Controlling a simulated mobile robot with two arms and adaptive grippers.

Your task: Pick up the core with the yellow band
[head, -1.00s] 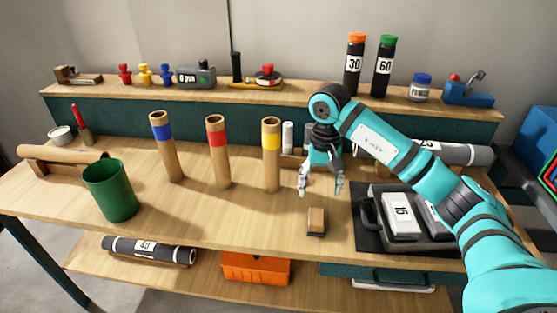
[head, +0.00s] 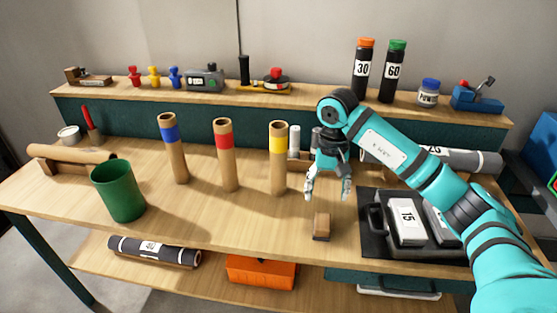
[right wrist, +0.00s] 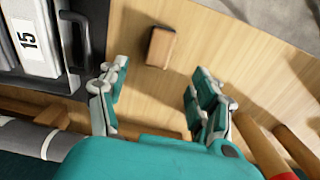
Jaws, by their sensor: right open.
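The core with the yellow band (head: 278,172) is a brown cardboard tube standing upright on the bench, the rightmost of three. The red-band core (head: 229,172) and blue-band core (head: 177,163) stand to its left. My right gripper (head: 327,194) is open and empty, pointing down, just right of the yellow-band core and apart from it. The right wrist view shows its two fingers (right wrist: 155,95) spread, with nothing between them. My left gripper is not in view.
A small wooden block (head: 321,228) lies in front of my right gripper. A green cup (head: 118,192) stands left of the cores. A black case (head: 377,230) with white-labelled items is at right. A raised shelf (head: 215,92) with bottles and small parts runs behind.

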